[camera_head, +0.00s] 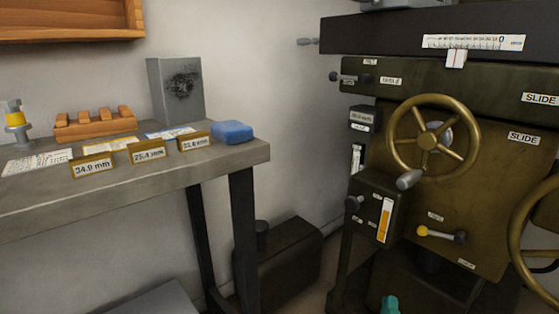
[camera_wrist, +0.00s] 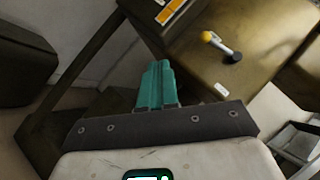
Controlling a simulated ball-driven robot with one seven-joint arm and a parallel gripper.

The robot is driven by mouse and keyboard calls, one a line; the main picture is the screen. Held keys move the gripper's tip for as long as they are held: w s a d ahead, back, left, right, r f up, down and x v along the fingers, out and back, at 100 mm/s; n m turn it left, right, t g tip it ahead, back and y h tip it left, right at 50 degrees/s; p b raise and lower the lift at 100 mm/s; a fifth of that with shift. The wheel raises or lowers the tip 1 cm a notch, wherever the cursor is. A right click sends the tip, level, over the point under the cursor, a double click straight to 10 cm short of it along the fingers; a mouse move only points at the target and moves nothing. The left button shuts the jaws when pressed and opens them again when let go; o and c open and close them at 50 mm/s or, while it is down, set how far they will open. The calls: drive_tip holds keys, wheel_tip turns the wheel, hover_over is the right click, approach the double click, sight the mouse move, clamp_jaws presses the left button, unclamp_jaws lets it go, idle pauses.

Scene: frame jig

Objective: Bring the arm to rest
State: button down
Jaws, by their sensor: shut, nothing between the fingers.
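My gripper (camera_wrist: 157,85) shows in the wrist view, with its teal fingers shut together and nothing between them. The fingers point toward the dark floor area beside the machine's lower body. In the head view only a teal tip (camera_head: 390,305) of my gripper shows at the bottom edge, in front of the machine's base. The rest of my arm is out of the head view.
A machine (camera_head: 470,200) with a brass handwheel (camera_head: 433,138) and a yellow-knobbed lever (camera_head: 440,233) fills the right. A workbench (camera_head: 120,190) at left holds labelled blocks and a blue sponge (camera_head: 232,132). A dark box (camera_head: 280,265) stands on the floor between them.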

drive_tip(key=s+a+f+n+g+y, duration=0.5)
drive_tip(key=s+f+n+g+y, duration=0.6)
drive_tip(key=n, duration=0.9)
drive_tip(key=s+d+f+n+g+h, duration=0.1)
drive_tip(key=s+d+n+g+h, duration=0.15)
drive_tip(key=s, duration=0.55)
drive_tip(key=s+d+f+n+g+h, duration=0.1)
drive_tip(key=s+d+f+n+g, duration=0.2)
drive_tip(key=s, duration=0.5)
drive_tip(key=s+d+n+g+h, duration=0.2)
drive_tip(key=s+g, duration=0.3)
drive_tip(key=s, duration=0.3)
wheel_tip(320, 180, up, 37)
drive_tip(key=p, duration=3.7)
